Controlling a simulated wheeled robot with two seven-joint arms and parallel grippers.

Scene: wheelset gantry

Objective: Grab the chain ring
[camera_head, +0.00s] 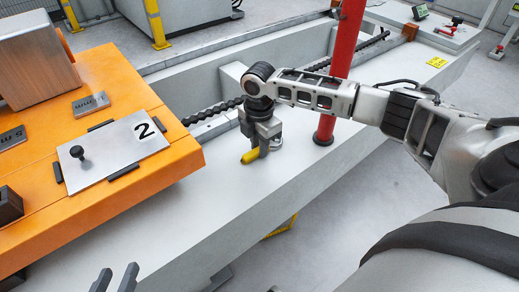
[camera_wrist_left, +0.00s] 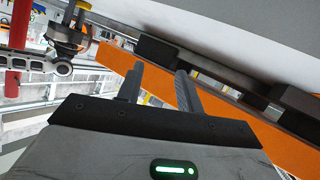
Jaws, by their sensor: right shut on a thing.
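My right gripper (camera_head: 254,152) points down over the pale grey beam and is shut on a small yellow piece (camera_head: 250,157). The yellow piece sticks out at the lower left of the fingers; the rest of it is hidden. I cannot tell whether it belongs to the chain ring, and I make out no separate ring. My left gripper (camera_head: 114,279) shows only its fingertips at the bottom edge of the head view. In the left wrist view its two fingers (camera_wrist_left: 158,85) stand apart with nothing between them.
An orange table (camera_head: 110,65) at left carries a metal plate marked 2 (camera_head: 115,152), a block (camera_head: 35,57) and small labelled plates. A red post (camera_head: 343,70) stands right of the right gripper. A dark chain-like strip (camera_head: 212,111) runs along the beam (camera_head: 215,190).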

